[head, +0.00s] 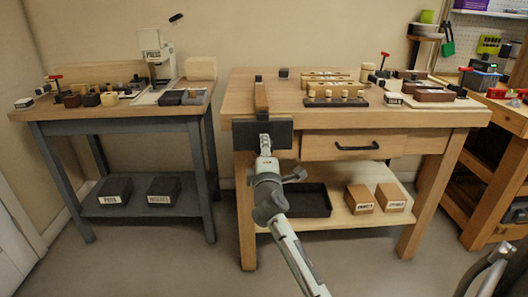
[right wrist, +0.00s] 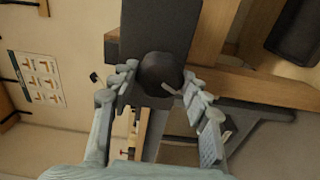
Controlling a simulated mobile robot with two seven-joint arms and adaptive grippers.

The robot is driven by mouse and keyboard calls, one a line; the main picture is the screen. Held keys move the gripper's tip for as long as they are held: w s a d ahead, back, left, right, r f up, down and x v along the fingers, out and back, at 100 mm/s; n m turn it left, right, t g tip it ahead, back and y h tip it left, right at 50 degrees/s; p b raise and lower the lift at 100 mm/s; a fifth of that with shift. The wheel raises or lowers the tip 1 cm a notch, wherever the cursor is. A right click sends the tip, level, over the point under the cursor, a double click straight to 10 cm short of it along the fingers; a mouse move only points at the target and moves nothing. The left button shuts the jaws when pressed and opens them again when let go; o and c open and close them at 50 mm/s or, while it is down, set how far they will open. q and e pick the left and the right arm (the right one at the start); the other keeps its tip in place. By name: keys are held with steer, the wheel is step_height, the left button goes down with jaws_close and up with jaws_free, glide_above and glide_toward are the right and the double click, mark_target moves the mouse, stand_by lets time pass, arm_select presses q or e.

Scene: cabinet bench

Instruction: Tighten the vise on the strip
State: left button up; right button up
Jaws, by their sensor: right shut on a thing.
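The vise (head: 279,133) is at the front left corner of the wooden bench, its dark front jaw plate facing me. A narrow brown wooden strip (head: 261,97) stands behind the plate, with a small dark piece at its far end. How tightly the jaw meets the strip cannot be told. My right gripper (head: 265,150) is at the front of the vise. In the right wrist view, its fingers are on either side of the dark round vise knob (right wrist: 158,72), shut on it, with the dark jaw plate (right wrist: 160,22) just beyond.
The bench (head: 460,117) carries wooden blocks and racks right of the vise, and has a drawer (head: 352,146) below. A black tray (head: 304,200) and two boxes (head: 375,197) sit on its lower shelf. A grey table (head: 130,112) stands to the left, across a gap.

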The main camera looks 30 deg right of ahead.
steer(key=shift+m, duration=0.7)
steer(key=o, duration=1)
steer(key=shift+s+a, duration=0.1)
steer(key=v, duration=0.6)
steer(key=shift+s+p, duration=0.3)
steer(key=shift+a, duration=0.15)
